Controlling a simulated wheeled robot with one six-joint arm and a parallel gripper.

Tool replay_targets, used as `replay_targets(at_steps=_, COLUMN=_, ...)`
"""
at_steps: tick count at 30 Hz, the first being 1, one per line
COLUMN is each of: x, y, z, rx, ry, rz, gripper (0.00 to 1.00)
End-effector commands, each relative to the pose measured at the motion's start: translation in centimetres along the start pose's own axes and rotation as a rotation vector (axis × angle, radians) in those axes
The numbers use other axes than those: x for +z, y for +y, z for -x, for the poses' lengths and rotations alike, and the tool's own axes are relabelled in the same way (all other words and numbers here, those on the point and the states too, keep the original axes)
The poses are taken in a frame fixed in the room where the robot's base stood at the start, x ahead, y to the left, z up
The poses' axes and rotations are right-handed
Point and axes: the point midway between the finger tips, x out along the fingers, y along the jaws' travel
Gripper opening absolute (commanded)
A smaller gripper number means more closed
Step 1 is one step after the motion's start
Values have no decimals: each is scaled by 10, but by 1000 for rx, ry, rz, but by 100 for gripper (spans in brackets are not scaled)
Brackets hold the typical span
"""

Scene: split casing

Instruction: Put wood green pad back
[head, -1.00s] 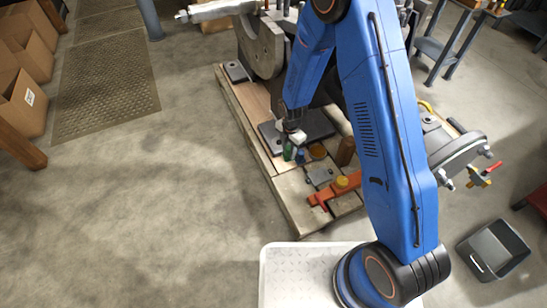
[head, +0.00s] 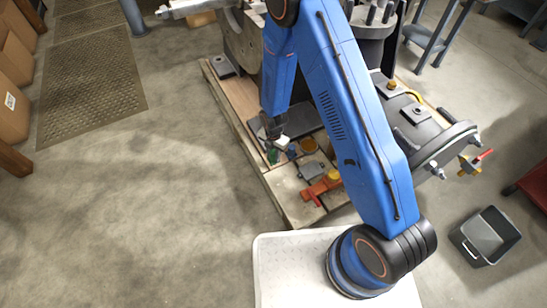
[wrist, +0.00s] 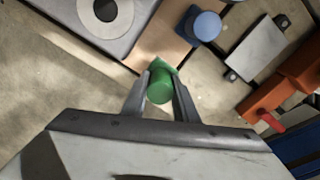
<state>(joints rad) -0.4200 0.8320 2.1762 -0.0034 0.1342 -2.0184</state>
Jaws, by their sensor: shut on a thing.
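The green pad (wrist: 160,90) has a round green knob on an angular green base, and sits between my fingers in the wrist view. My gripper (wrist: 160,76) is shut on the knob, one finger on each side. In the head view the green pad (head: 272,156) shows small beneath my gripper (head: 275,143), over the front part of the wooden pallet (head: 284,190). A brown wooden strip (wrist: 164,38) lies beyond the pad in the wrist view. I cannot tell whether the pad touches the surface below.
A blue round-topped piece (wrist: 203,25) stands close to the right of the pad. A grey plate (wrist: 255,48) and an orange clamp (wrist: 285,88) lie further right. A grey plate with a round disc (wrist: 105,12) is at upper left. A black bin (head: 485,236) stands on the floor.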

Motion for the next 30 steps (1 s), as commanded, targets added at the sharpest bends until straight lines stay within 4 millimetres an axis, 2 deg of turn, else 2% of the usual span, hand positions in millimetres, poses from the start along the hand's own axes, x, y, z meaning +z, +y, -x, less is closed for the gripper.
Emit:
replay_targets(at_steps=3, x=0, y=0, z=-15, rx=-1, ry=0, rz=0, gripper=0)
replay_targets(at_steps=5, x=0, y=0, z=-19, rx=0, ry=0, rz=0, gripper=0)
replay_targets(at_steps=16, x=0, y=0, z=-22, rx=0, ry=0, rz=0, gripper=0)
replay_targets(at_steps=17, x=0, y=0, z=-22, rx=0, ry=0, rz=0, gripper=31)
replay_targets(at_steps=18, x=0, y=0, z=-22, rx=0, ry=0, rz=0, gripper=41)
replay_targets(at_steps=19, x=0, y=0, z=-22, rx=0, ry=0, rz=0, gripper=45)
replay_targets(at_steps=30, x=0, y=0, z=-17, rx=2, ry=-1, rz=0, gripper=45)
